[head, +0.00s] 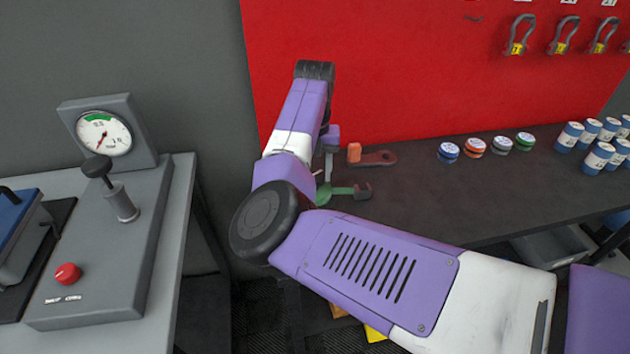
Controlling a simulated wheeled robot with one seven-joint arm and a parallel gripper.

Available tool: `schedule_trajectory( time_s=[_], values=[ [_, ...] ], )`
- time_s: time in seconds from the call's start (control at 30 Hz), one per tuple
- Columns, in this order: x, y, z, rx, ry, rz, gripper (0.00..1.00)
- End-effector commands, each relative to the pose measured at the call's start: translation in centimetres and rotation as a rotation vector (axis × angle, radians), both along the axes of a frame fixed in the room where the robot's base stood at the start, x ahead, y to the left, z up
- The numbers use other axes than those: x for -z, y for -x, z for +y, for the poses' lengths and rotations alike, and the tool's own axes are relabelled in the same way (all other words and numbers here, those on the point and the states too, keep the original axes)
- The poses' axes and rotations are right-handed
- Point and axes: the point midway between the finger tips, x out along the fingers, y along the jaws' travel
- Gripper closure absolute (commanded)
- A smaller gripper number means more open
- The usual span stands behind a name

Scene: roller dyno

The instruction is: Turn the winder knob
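I cannot be sure which part is the winder knob. A green tool or fitting with a dark jaw-like end (345,191) sits on the dark bench, partly hidden behind my arm. Just above it, a narrow grey part that seems to be the end of my gripper (328,166) points down below a purple wrist piece. My arm hides most of this end, so its fingers and any contact with the green fitting cannot be made out. On the left, a black knob (97,167) stands tilted on a grey post of the gauge console.
The grey console (130,245) carries a round gauge (103,133) and a red button (67,274). On the dark bench (430,205) are a red-brown tool (375,158), several coloured round tins (474,147) and several blue-and-white cans (570,137). A red panel (400,70) stands behind.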

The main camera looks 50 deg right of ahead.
Motion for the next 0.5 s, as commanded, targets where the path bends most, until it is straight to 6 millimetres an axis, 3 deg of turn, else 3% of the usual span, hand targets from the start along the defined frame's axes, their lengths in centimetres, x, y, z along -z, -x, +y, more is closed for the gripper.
schedule_trajectory(
  time_s=[0.5],
  values=[
    [-0.18, -0.13, -0.07, 0.038, 0.005, -0.004, 0.93]
  ],
)
